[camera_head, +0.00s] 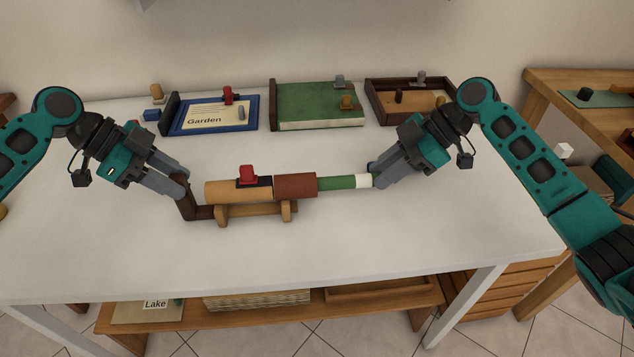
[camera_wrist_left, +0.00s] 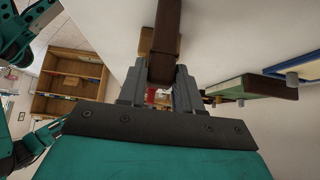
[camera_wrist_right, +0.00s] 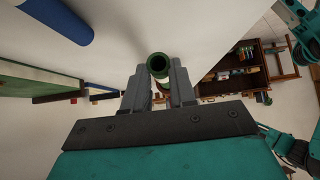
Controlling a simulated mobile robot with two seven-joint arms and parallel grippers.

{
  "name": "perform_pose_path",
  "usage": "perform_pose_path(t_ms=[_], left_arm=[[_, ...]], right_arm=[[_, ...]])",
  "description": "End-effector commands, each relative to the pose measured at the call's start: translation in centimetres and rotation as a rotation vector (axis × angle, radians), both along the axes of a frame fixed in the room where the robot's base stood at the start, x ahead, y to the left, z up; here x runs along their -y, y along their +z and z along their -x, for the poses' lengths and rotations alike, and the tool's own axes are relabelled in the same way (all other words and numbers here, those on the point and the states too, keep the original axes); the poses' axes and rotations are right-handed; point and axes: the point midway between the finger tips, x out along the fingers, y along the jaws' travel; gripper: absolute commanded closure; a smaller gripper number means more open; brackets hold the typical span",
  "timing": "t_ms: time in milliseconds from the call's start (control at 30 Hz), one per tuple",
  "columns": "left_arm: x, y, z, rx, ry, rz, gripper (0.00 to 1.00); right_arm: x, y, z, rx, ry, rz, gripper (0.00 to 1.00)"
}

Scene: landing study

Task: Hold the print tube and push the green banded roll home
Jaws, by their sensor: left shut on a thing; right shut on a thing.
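The print tube (camera_head: 238,190) is a tan cylinder with a red-brown collar (camera_head: 295,185) at its right end. It lies level on a wooden stand whose left end has a dark brown upright handle (camera_head: 186,203). My left gripper (camera_head: 178,182) is shut on this handle, which also shows between its fingers in the left wrist view (camera_wrist_left: 165,50). The green roll (camera_head: 337,183) with a white band (camera_head: 363,181) sticks out of the collar to the right. My right gripper (camera_head: 378,178) is shut on its outer end, whose hollow green rim shows in the right wrist view (camera_wrist_right: 158,64).
A red knob (camera_head: 247,174) stands on the tube. Behind are a blue "Garden" frame (camera_head: 252,122), a green book-like block (camera_head: 320,104) and a brown tray (camera_head: 377,112). A blue cylinder (camera_wrist_right: 58,18) lies near my right gripper. The front of the white table (camera_head: 330,265) is clear.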

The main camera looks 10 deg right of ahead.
Motion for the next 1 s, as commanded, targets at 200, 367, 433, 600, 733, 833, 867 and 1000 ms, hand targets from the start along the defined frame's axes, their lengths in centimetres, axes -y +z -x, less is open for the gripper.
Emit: perform_pose_path(t_ms=[200,367,433,600,733,833,867,1000], left_arm=[[0.0,0.0,0.0,0.000,0.000,0.000,1.00],[0.0,0.0,0.0,0.000,0.000,0.001,1.00],[0.0,0.0,0.0,0.000,0.000,0.000,1.00],[0.0,0.0,0.0,0.000,0.000,0.000,1.00],[0.0,0.0,0.0,0.000,0.000,0.000,1.00],[0.0,0.0,0.0,0.000,0.000,0.000,1.00],[0.0,0.0,0.0,0.000,0.000,0.000,1.00],[0.0,0.0,0.0,0.000,0.000,0.001,1.00]], right_arm=[[-0.6,0.0,0.0,0.002,0.001,-0.001,1.00],[-1.0,0.0,0.0,0.001,0.000,0.000,1.00],[-1.1,0.0,0.0,0.001,0.000,0.000,1.00],[-1.6,0.0,0.0,0.001,0.000,0.000,1.00],[-1.9,0.0,0.0,0.001,0.001,0.000,1.00],[-2.2,0.0,0.0,0.001,0.001,0.000,1.00],[-2.3,0.0,0.0,0.001,0.001,0.000,1.00],[-2.6,0.0,0.0,0.001,0.002,0.000,1.00]])
